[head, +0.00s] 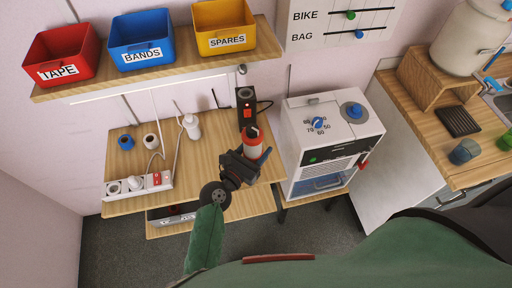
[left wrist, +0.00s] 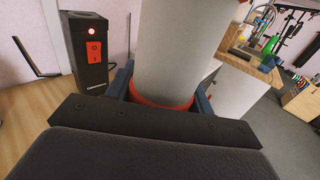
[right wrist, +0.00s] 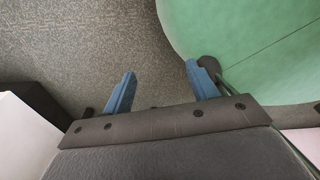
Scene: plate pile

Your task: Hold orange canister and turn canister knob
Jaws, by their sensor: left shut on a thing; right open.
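The orange canister (head: 253,143) stands upright at the right part of the wooden bench, with a dark piece on top that may be its knob. In the left wrist view the canister (left wrist: 175,45) is a large pale cylinder with an orange-red band low down; its top is out of frame. My left gripper (head: 254,153) is shut around it, one blue finger on each side. My right gripper (right wrist: 160,72) is open and empty over grey floor beside my green body. It does not show in the head view.
A black switch box (head: 245,105) with a red switch stands just behind the canister. A white appliance (head: 330,145) is to the right. A power strip (head: 140,184) and several small items lie left on the bench. A shelf (head: 160,65) with bins hangs above.

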